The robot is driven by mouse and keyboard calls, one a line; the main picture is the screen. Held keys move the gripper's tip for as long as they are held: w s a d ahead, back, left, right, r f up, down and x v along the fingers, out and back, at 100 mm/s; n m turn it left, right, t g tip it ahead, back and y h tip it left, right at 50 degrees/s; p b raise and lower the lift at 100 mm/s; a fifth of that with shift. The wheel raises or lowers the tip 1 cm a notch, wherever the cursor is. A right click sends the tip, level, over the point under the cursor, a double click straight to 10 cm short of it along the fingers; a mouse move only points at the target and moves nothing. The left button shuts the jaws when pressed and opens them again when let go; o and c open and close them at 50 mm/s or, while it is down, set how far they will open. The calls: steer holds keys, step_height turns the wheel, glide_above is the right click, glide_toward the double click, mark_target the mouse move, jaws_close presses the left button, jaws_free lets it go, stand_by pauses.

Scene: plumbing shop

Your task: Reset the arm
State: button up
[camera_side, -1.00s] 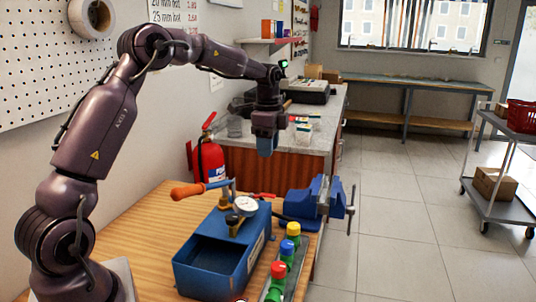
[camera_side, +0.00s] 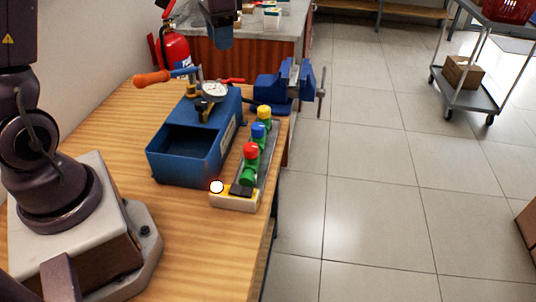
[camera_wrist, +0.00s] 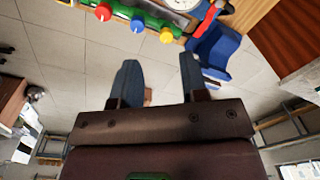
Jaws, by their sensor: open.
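My gripper (camera_side: 220,36) shows at the top of the side view, cut off by the frame edge, above the far end of the wooden bench (camera_side: 100,130). In the wrist view its two blue-grey fingers (camera_wrist: 160,78) stand apart with nothing between them. The gripper hangs clear of the bench items, up and left of the blue vise (camera_side: 272,88). Most of my arm is outside the side view.
A blue pump box (camera_side: 185,165) with a gauge (camera_side: 214,91) and orange-handled lever (camera_side: 152,78) stands on the bench. Beside it is a valve row with red (camera_side: 251,149), blue and yellow caps. A fire extinguisher (camera_side: 175,48) stands behind.

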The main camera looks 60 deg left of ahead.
steer(key=s+d+r+n+t, duration=0.1)
steer(key=s+d+r+t, duration=0.1)
steer(key=s+d, duration=0.5)
steer(key=s+d+r+n+t, duration=0.1)
steer(key=s+d+r+t, duration=0.2)
steer(key=s+d, duration=0.4)
steer(key=s+r, duration=0.1)
steer(key=s, duration=0.3)
steer(key=shift+r, duration=0.35)
